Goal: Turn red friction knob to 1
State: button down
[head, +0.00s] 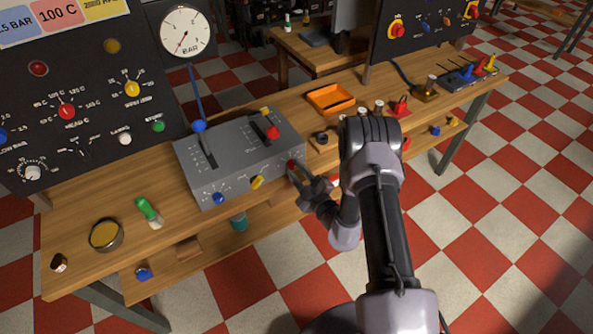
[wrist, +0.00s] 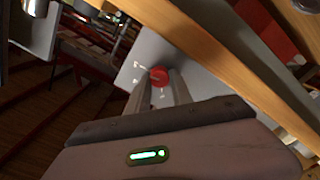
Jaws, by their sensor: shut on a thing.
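The red friction knob (head: 291,164) is on the front face of the grey lever box (head: 218,185), at its right end. My gripper (head: 294,168) reaches it from the front right and is shut on it. In the wrist view the red knob (wrist: 159,76) sits between the two finger tips (wrist: 160,84), with pale scale marks beside it on the grey panel. The marks are too blurred to read, and I cannot tell which number the knob points to.
The box also carries a blue-topped lever (head: 199,126), a red-topped lever (head: 272,132), a blue knob (head: 218,199) and a yellow knob (head: 257,182). An orange tray (head: 330,98) and small parts lie to the right on the wooden bench (head: 110,208). A green-handled tool (head: 149,211) lies left.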

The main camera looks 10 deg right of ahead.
jog(key=n, duration=0.3)
jog(key=shift+n, duration=0.4)
jog(key=n, duration=0.4)
jog(key=shift+f+n, duration=0.1)
jog(key=shift+n, duration=0.2)
jog(key=n, duration=0.4)
jog(key=shift+n+b, duration=0.3)
jog(key=shift+b, duration=0.1)
jog(key=n, duration=0.3)
jog(key=shift+f+n+b, duration=0.1)
jog(key=shift+n+b, duration=0.2)
jog(key=n+b, duration=0.1)
jog(key=n, duration=0.3)
jog(key=n+b, duration=0.1)
jog(key=n, duration=0.3)
jog(key=n+b, duration=0.1)
jog(key=n, duration=0.2)
jog(key=shift+f+b, duration=0.1)
jog(key=shift+b, duration=0.2)
jog(key=shift+d+n+b, duration=0.1)
jog(key=shift+n+b, duration=0.6)
jog(key=shift+n, duration=1.4)
